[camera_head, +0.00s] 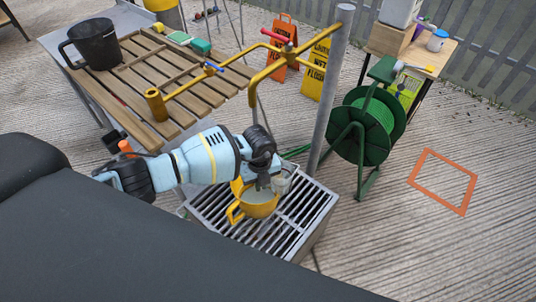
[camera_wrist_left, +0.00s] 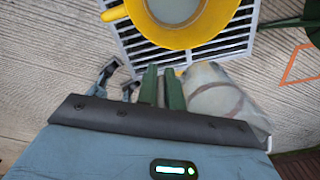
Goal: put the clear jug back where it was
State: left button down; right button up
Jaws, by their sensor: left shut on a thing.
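My left gripper (camera_head: 262,184) is over the drain grate, shut on the clear jug (camera_head: 281,185). The jug is a small, pale, see-through shape beside the fingers. In the left wrist view the jug (camera_wrist_left: 218,100) lies just right of the green fingers (camera_wrist_left: 163,88); the exact grip is hard to make out. A yellow jug (camera_head: 259,205) with its handle to the left stands below on the grate. It also shows in the left wrist view (camera_wrist_left: 178,38), its mouth open and something pale inside. My right gripper is not in view.
The metal grate (camera_head: 290,222) has bare slats around the yellow jug. A grey post (camera_head: 333,90) with yellow taps stands behind it. A slatted wooden table (camera_head: 178,100) holds a black bucket (camera_head: 95,44). A green hose reel (camera_head: 367,125) and orange floor outline (camera_head: 428,191) are right.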

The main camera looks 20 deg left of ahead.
pick_arm(q)
jog(key=s+a+r+n, duration=0.1)
jog(key=s+r+n, duration=0.4)
jog(key=n, duration=0.8)
jog(key=s+r+n+p, duration=0.1)
jog(key=s+r+n, duration=0.5)
jog(key=s+n, duration=0.4)
jog(key=n, duration=0.4)
jog(key=shift+s+a+r+p, duration=0.25)
jog(key=shift+s+a+p, duration=0.05)
jog(key=shift+s+a, duration=0.1)
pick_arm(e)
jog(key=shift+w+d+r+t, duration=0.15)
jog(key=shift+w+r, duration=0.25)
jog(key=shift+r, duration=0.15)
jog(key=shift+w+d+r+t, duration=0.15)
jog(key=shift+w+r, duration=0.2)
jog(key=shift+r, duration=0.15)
pick_arm(q)
jog(key=shift+a, duration=0.1)
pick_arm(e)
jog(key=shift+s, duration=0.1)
